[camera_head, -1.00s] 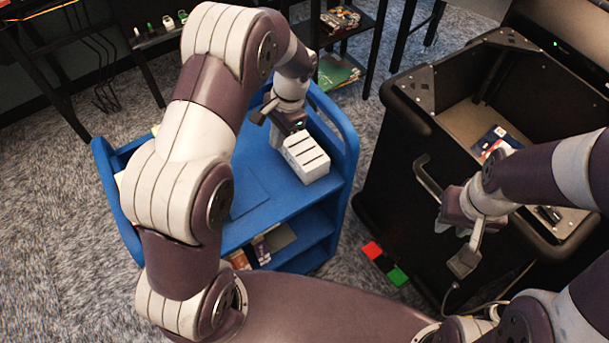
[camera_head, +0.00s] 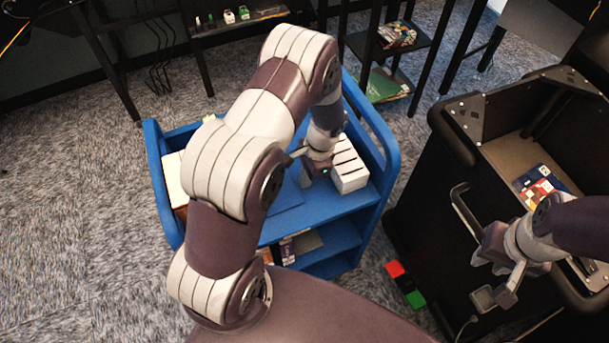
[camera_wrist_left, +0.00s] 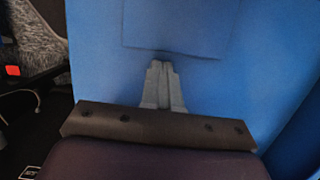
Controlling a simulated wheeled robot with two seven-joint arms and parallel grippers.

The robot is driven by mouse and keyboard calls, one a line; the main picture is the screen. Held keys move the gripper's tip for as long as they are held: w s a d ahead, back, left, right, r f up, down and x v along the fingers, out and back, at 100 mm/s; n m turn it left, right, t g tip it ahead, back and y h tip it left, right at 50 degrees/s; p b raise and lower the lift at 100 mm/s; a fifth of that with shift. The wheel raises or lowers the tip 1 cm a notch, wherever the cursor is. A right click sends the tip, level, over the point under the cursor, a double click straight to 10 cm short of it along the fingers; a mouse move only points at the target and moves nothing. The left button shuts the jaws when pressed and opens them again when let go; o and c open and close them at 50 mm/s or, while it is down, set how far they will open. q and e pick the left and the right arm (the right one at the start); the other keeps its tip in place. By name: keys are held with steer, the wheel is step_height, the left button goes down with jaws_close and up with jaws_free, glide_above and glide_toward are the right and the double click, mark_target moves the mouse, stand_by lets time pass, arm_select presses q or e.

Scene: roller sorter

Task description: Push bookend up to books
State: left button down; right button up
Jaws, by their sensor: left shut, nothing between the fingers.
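The blue bookend shows as a flat, darker blue panel (camera_head: 284,196) on the cart top, partly hidden by my left arm. What seems to be the same panel (camera_wrist_left: 178,25) is ahead of my fingers in the left wrist view. Books (camera_head: 175,180) stand at the cart's left end, mostly behind my arm. My left gripper (camera_head: 306,179) is shut and empty, low over the cart top between panel and white box. Its fingertips (camera_wrist_left: 160,66) are close to the panel's near edge; contact is unclear. My right gripper (camera_head: 478,256) hangs by the black bin; its jaw opening is unclear.
A white slotted box (camera_head: 348,172) stands on the cart top just right of my left gripper. The blue cart (camera_head: 385,150) has raised end walls and a lower shelf with books. A black bin (camera_head: 440,215) with a handle stands to the right.

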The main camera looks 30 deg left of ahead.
mark_target(292, 189)
arm_select(q)
steer(key=shift+s+a, duration=0.2)
steer(key=shift+s+a+r+p, duration=0.1)
steer(key=shift+s+a+p, duration=0.4)
steer(key=shift+s+a, duration=0.4)
steer(key=shift+s, duration=0.2)
